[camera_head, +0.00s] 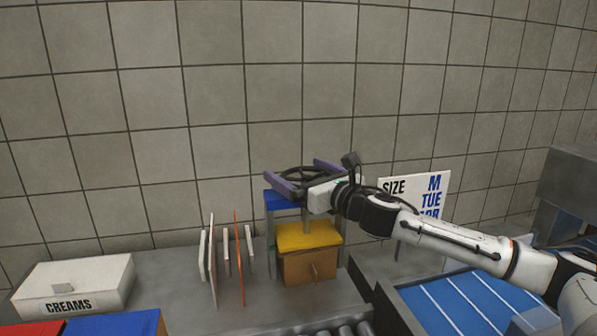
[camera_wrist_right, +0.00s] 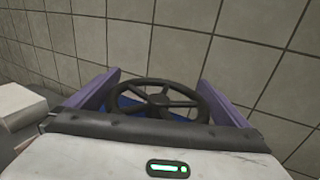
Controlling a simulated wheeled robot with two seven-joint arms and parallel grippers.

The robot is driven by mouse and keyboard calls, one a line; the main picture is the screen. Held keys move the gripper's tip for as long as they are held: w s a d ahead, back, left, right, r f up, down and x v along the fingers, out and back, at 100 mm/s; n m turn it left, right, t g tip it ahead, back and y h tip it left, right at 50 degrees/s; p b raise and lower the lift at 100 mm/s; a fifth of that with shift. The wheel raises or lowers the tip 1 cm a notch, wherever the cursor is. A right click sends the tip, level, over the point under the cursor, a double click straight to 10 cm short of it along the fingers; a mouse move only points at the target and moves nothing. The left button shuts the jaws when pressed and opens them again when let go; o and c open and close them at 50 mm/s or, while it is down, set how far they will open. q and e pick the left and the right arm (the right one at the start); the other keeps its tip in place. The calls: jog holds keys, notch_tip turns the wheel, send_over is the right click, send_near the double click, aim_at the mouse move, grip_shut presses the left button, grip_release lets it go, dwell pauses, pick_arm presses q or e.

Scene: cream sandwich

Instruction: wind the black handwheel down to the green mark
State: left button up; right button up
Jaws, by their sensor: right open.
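The black handwheel (camera_head: 300,176) lies flat on top of a small press frame with a blue top (camera_head: 283,198). In the right wrist view the spoked handwheel (camera_wrist_right: 158,100) shows between the two purple fingers of my right gripper (camera_wrist_right: 160,92). My right gripper (camera_head: 301,178) is open, with one finger on each side of the wheel; I cannot tell whether they touch the rim. The green mark cannot be made out in either view. My left gripper is not in view.
Under the press are a yellow block (camera_head: 309,236) and a brown box (camera_head: 308,267). Upright thin boards (camera_head: 239,262) stand just left. A white CREAMS box (camera_head: 74,284) is far left, a SIZE sign (camera_head: 413,192) behind my right arm, and a blue striped surface (camera_head: 455,303) front right.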

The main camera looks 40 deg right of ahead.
aim_at(321, 168)
jog(key=shift+w, duration=0.1)
jog(key=c, duration=0.8)
jog(key=shift+o, duration=0.3)
jog(key=m+h+p, duration=0.1)
jog(key=h, duration=0.1)
jog(key=shift+d+r+m+g+h+p, duration=0.2)
jog(key=shift+m+g+h+p, duration=0.1)
jog(key=shift+m+p, duration=0.1)
jog(key=m+h, duration=0.1)
jog(key=g+h+p, duration=0.1)
jog(key=m+h, duration=0.1)
jog(key=shift+d+m+h, duration=0.25)
jog(key=shift+m+h, duration=0.05)
jog(key=m+g+h, duration=0.3)
jog(key=s+d+m+g+h, duration=0.1)
jog(key=g+h, duration=0.1)
jog(key=shift+f+m, duration=0.2)
jog(key=shift+m, duration=0.1)
jog(key=shift+s+d+m+g+h, duration=0.1)
jog(key=shift+s+m+g+h, duration=0.15)
jog(key=shift+m+g+h, duration=0.75)
jog(key=shift+s+d+m+g+h, duration=0.2)
jog(key=shift+m+g, duration=0.4)
jog(key=shift+g, duration=0.8)
jog(key=shift+s+d+m+g+h, duration=0.1)
jog(key=shift+s+m+g+h, duration=0.2)
jog(key=shift+m+g+h, duration=0.7)
jog(key=shift+y, duration=0.3)
